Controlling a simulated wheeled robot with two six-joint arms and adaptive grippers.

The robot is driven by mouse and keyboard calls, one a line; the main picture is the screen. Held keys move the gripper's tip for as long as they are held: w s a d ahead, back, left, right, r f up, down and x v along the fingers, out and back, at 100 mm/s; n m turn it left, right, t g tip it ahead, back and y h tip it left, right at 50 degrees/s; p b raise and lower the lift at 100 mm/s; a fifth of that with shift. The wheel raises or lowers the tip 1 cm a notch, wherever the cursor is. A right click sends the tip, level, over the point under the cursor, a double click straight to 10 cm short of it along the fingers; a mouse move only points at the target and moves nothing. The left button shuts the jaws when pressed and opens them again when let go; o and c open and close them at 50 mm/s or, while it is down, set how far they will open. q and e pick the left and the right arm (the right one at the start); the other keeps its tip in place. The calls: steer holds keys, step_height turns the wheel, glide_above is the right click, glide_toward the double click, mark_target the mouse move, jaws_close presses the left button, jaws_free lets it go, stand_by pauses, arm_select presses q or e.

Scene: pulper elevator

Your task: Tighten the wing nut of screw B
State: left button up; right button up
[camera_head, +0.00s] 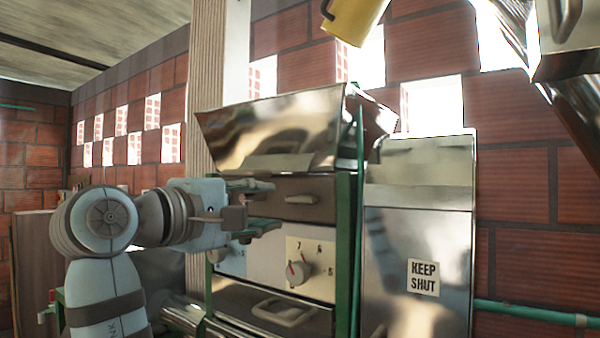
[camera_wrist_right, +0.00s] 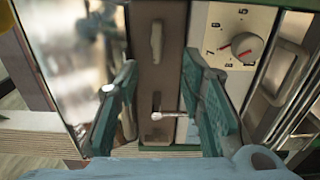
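My right gripper (camera_head: 270,206) is in front of the left part of the dark upper panel of the machine, above the dial panel. In the right wrist view its green fingers (camera_wrist_right: 160,85) are spread wide, with nothing held. A small pale metal piece (camera_wrist_right: 170,115) with a rounded end sticks out sideways on the dark panel (camera_wrist_right: 165,70). It shows in the gap between the fingers, apart from both, and may be the wing nut. I cannot tell its letter. In the head view the gripper hides this spot. My left gripper is not seen.
The panel has a handle (camera_head: 301,199). A numbered dial (camera_head: 298,272) is below it, and a metal hopper (camera_head: 275,135) above. A metal cabinet marked KEEP SHUT (camera_head: 424,277) stands at the right. A yellow cylinder (camera_head: 353,18) is overhead.

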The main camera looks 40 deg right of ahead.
mark_target(300, 200)
steer(key=p+x, duration=0.1)
steer(key=x, duration=0.2)
steer(key=p+x, duration=0.2)
steer(key=x, duration=0.2)
steer(key=p+x, duration=0.2)
steer(key=x, duration=0.1)
steer(key=shift+s+d+r, duration=0.15)
steer(key=shift+s+d, duration=0.1)
steer(key=shift+d, duration=0.15)
steer(key=shift+s+a+r, duration=0.1)
steer(key=shift+s+a, duration=0.05)
steer(key=shift+a, duration=0.1)
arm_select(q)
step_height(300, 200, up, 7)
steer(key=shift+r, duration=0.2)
arm_select(e)
jaws_close()
